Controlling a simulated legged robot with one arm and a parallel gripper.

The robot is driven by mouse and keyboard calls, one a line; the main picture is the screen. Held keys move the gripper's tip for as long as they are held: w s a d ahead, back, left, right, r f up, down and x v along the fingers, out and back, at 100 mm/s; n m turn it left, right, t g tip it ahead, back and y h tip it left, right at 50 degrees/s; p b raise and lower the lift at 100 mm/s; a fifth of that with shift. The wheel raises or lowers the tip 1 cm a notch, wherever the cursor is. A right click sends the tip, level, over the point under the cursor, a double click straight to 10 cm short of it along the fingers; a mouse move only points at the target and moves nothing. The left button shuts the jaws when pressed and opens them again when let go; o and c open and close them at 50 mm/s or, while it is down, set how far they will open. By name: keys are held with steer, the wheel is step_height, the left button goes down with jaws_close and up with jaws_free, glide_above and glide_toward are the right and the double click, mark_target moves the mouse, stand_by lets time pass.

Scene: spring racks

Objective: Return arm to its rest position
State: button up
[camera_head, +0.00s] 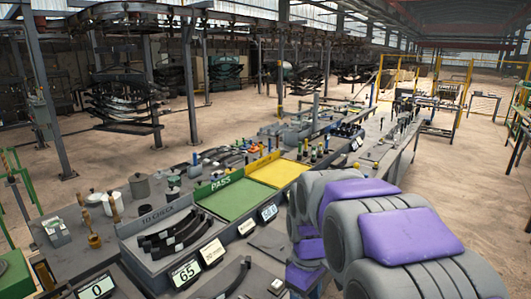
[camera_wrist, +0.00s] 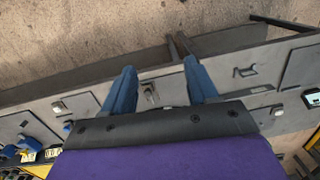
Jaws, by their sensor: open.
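My arm (camera_head: 405,230), grey with purple pads, is folded across the right foreground of the head view. My gripper is hidden there. In the wrist view my gripper (camera_wrist: 160,84) points out past its dark bracket, with two blue fingers spread apart. Nothing is between the fingers. Behind them is the edge of a grey bench (camera_wrist: 250,75) with small fittings, with the floor beyond. I cannot tell the exact gap between fingers and bench.
The long workbench (camera_head: 55,262) carries a TO CHECK tray (camera_head: 140,226) with dark leaf springs, a green PASS tray (camera_head: 226,201) and a yellow tray (camera_head: 279,173). Number displays line its front. Spring racks (camera_head: 128,100) hang behind. Brown floor (camera_head: 465,190) is open at right.

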steer(key=s+d+f+m, duration=0.1)
steer(key=s+m, duration=0.4)
steer(key=s, duration=0.8)
steer(key=s+d+f+m, duration=0.2)
steer(key=s+d+m, duration=0.2)
steer(key=s, duration=1)
steer(key=shift+s+m+g, duration=0.25)
steer(key=shift+m+g, duration=0.15)
